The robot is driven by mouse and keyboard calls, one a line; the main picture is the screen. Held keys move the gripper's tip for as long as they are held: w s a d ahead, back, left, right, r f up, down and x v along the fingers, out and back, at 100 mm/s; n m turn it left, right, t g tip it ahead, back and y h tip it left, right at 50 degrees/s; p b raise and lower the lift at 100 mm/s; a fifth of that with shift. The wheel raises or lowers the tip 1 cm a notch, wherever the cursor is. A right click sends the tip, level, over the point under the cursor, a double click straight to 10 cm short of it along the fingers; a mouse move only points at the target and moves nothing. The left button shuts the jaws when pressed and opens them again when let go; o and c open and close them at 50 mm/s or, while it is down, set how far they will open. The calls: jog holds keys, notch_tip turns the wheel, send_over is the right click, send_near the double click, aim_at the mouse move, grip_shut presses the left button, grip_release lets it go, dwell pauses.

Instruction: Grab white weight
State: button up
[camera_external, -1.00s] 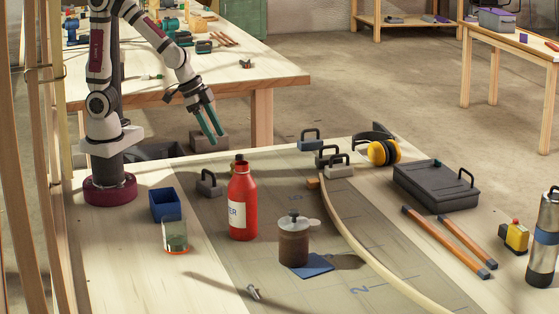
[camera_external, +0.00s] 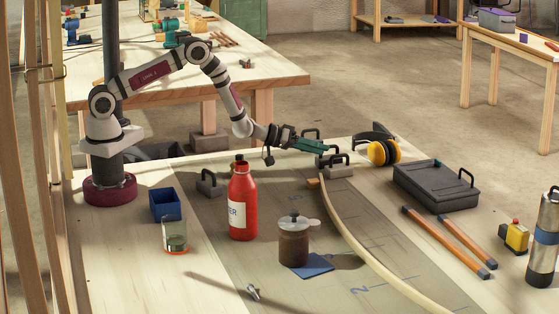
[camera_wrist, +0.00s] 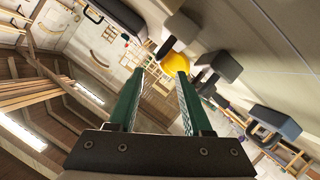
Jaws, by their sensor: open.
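The white weight (camera_external: 340,170), a pale grey-white block with a dark handle, stands on the bench at the top end of the curved lath in the outside view. My gripper (camera_external: 324,148) is open, pointing right and nearly level. Its green fingers show just above and left of the white weight in the picture and partly cover the weights behind. In the wrist view my gripper (camera_wrist: 158,76) has its fingers apart with nothing between them. A pale brownish weight (camera_wrist: 183,28) beyond the right finger is probably the white one; its colour is unclear there.
A black weight (camera_external: 322,162) and a blue-grey weight (camera_external: 306,146) stand close beside it. Yellow earmuffs (camera_external: 383,152) lie to the right. The curved lath (camera_external: 345,235) runs forward. A red bottle (camera_external: 243,205) and brown jar (camera_external: 293,245) stand nearer the camera.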

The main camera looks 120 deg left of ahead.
aim_at(332, 167)
jog(key=x, duration=0.5)
jog(key=shift+w+d+f, duration=0.1)
jog(key=shift+d+f, duration=0.05)
jog(key=shift+d, duration=0.05)
grip_shut()
dwell(1.0)
